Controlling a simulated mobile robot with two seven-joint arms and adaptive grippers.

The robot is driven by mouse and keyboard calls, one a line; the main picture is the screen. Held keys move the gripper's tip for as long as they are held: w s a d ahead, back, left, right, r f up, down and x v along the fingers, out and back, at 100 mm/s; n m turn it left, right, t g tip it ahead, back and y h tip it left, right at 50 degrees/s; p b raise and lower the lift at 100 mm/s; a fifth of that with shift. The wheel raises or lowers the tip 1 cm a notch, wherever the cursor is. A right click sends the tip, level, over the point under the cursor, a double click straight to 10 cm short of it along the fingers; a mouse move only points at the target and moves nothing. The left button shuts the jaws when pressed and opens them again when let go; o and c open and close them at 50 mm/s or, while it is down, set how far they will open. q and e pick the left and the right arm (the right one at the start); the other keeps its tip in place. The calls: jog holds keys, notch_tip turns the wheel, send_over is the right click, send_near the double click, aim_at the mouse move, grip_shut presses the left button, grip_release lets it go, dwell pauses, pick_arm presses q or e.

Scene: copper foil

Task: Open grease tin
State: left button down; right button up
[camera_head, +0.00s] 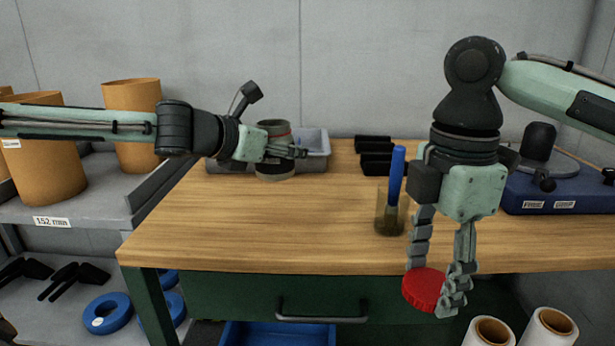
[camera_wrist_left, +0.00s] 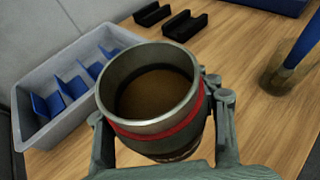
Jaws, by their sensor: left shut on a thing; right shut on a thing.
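The grease tin (camera_head: 273,160) is a grey metal cylinder with a red band, upright at the back of the table. In the left wrist view the tin (camera_wrist_left: 155,130) has no lid, and brown grease (camera_wrist_left: 153,95) shows inside. My left gripper (camera_head: 300,152) is shut around the tin's sides; its fingers (camera_wrist_left: 165,150) show on both sides in the left wrist view. My right gripper (camera_head: 437,288) points down in front of the table's front edge, shut on a red round lid (camera_head: 425,289), well apart from the tin.
A grey bin (camera_head: 316,150) with blue dividers stands beside the tin. Black holders (camera_head: 375,163) lie at the back. A glass with a blue-handled tool (camera_head: 391,215) stands near my right gripper. A blue device (camera_head: 560,195) is at the right. The table's front left (camera_head: 230,230) is clear.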

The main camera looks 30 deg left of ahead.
aim_at(307, 193)
jog(key=shift+r+p, duration=0.5)
jog(key=shift+r, duration=0.15)
pick_arm(q)
jog(key=x, duration=0.3)
jog(key=p+x, duration=0.1)
jog(key=x, duration=0.2)
jog(key=shift+d+f, duration=0.1)
jog(key=shift+f, duration=0.3)
pick_arm(e)
jog(key=shift+r, duration=0.6)
pick_arm(q)
jog(key=shift+f+b, duration=0.4)
jog(key=shift+f, duration=1.65)
pick_arm(e)
jog(key=shift+f, duration=0.5)
pick_arm(q)
jog(key=shift+f, duration=0.15)
jog(key=c, duration=0.5)
grip_release()
jog(key=shift+f, duration=0.1)
